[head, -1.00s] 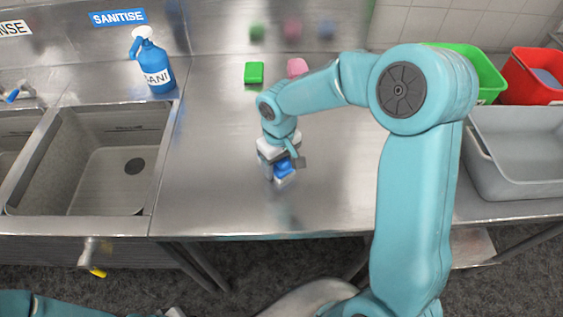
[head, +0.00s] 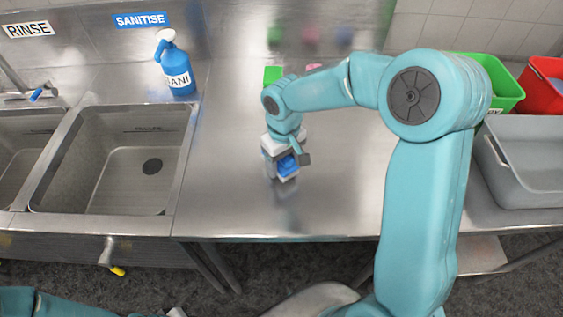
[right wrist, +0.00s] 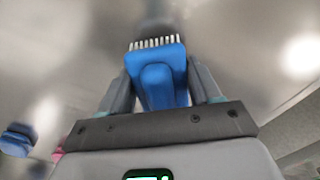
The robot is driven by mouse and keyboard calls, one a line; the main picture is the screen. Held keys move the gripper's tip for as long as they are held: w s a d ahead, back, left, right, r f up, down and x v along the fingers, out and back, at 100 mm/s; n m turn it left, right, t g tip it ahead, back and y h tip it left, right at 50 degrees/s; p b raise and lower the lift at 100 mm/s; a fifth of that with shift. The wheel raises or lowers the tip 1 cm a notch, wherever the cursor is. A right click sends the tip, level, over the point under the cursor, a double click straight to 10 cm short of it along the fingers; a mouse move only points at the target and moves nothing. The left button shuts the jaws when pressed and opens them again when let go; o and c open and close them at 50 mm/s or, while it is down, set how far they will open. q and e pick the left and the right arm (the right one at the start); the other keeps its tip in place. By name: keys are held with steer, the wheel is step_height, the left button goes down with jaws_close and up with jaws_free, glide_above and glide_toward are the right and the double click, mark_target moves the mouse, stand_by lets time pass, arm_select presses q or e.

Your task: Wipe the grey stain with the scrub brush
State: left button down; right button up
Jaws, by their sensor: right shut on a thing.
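The scrub brush has a blue body and white bristles. In the right wrist view the brush (right wrist: 160,75) sits between the two grey fingers of my right gripper (right wrist: 162,92). In the head view the blue brush (head: 287,166) shows below the right gripper (head: 284,168), low over the steel bench; contact with the bench is unclear. A dark grey smudge (right wrist: 155,28) lies beyond the bristles in the right wrist view; I cannot tell whether it is the stain or a reflection. No clear stain shows in the head view. Only a small part of my left gripper (head: 176,312) shows at the bottom edge.
The steel bench (head: 345,200) is mostly clear around the brush. A sink (head: 110,165) and a blue sanitiser bottle (head: 177,68) are left. A green block (head: 272,75) and a pink block (head: 313,67) lie behind. Grey (head: 525,165), green (head: 503,88) and red (head: 540,85) tubs stand right.

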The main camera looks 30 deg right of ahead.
steer(key=shift+w+r+p, duration=0.2)
steer(key=shift+r+p, duration=0.65)
steer(key=shift+r, duration=0.4)
step_height(320, 180, up, 2)
steer(key=shift+s+r+p, duration=0.15)
steer(key=shift+p, duration=0.6)
steer(key=shift+r, duration=0.3)
steer(key=shift+a, duration=0.1)
